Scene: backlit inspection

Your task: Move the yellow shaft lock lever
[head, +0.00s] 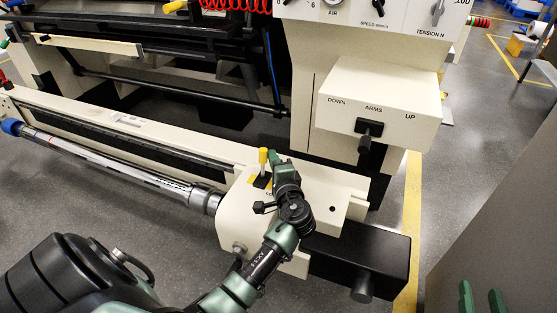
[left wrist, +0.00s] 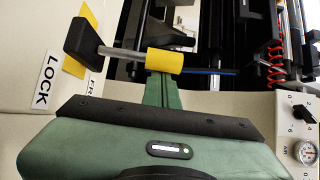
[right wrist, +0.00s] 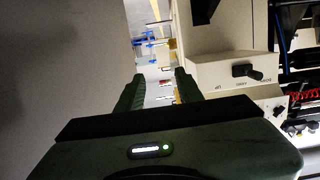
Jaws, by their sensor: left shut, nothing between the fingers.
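The shaft lock lever, a metal rod with a yellow sleeve (head: 263,155) and a black base, stands upright on the cream end block of the machine. In the left wrist view its yellow sleeve (left wrist: 165,61) is right at my fingertips, with LOCK and partly hidden FR labels beside the base. My left gripper (head: 275,156) is shut and empty beside the yellow sleeve; I cannot tell whether they touch. My right gripper (head: 481,297) is open and empty at the lower right, far from the lever; its spread fingers (right wrist: 158,90) show in the right wrist view.
A long metal shaft (head: 120,172) runs left from the end block. A cream box with the ARMS lever (head: 369,130) stands behind on the right. A black housing (head: 360,258) juts out at the right. A grey panel (head: 505,210) is close to my right gripper.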

